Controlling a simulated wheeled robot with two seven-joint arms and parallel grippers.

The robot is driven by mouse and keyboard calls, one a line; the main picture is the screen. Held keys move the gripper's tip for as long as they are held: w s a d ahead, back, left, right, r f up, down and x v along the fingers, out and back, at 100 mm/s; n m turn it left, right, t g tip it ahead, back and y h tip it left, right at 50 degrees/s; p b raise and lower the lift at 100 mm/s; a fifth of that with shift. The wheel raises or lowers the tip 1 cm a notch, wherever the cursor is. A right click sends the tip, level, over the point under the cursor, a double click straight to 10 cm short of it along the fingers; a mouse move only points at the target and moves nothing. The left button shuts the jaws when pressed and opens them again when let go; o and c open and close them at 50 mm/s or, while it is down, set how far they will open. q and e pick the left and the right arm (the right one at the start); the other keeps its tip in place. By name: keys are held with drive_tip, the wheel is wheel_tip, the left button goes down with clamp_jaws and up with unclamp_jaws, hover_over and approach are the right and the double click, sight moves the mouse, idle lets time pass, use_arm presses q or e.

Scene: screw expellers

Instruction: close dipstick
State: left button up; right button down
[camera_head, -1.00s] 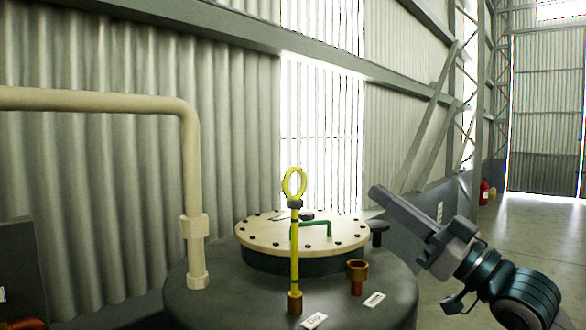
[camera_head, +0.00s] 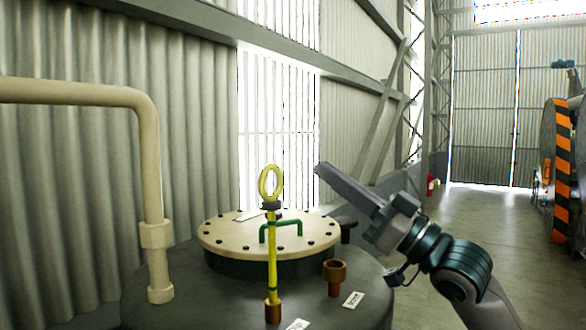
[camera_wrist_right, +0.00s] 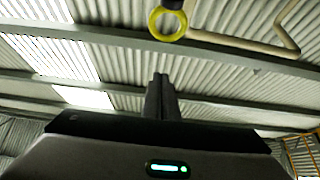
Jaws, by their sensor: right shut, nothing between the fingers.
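The yellow dipstick (camera_head: 271,240) stands upright on the dark tank (camera_head: 345,300), with its yellow ring handle (camera_head: 270,183) at the top and a dark collar below the ring. Its lower end meets a brown-copper fitting (camera_head: 273,311) on the tank top. In the right wrist view the yellow ring (camera_wrist_right: 167,38) shows at the top, beyond the closed fingers (camera_wrist_right: 160,97). My left gripper is not in view.
A cream bolted lid (camera_head: 217,233) with a green handle (camera_head: 281,224) lies behind the dipstick. An open copper cup fitting (camera_head: 335,268) stands to its right. A cream pipe (camera_head: 151,170) rises at left. Open floor (camera_head: 480,225) lies at right.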

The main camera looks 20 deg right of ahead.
drive_tip(key=p+x, duration=0.6)
drive_tip(key=x, duration=0.5)
drive_tip(key=p, duration=0.1)
hover_over(272, 242)
drive_tip(key=s+d, duration=0.2)
drive_tip(key=shift+f, duration=2.25)
drive_tip(key=shift+w+d, duration=0.1)
drive_tip(key=shift+w, duration=0.15)
drive_tip(key=shift+f, duration=0.1)
wheel_tip(272, 242, down, 15)
drive_tip(key=b, duration=0.8)
drive_tip(key=shift+b, duration=0.35)
drive_tip(key=shift+r, duration=0.25)
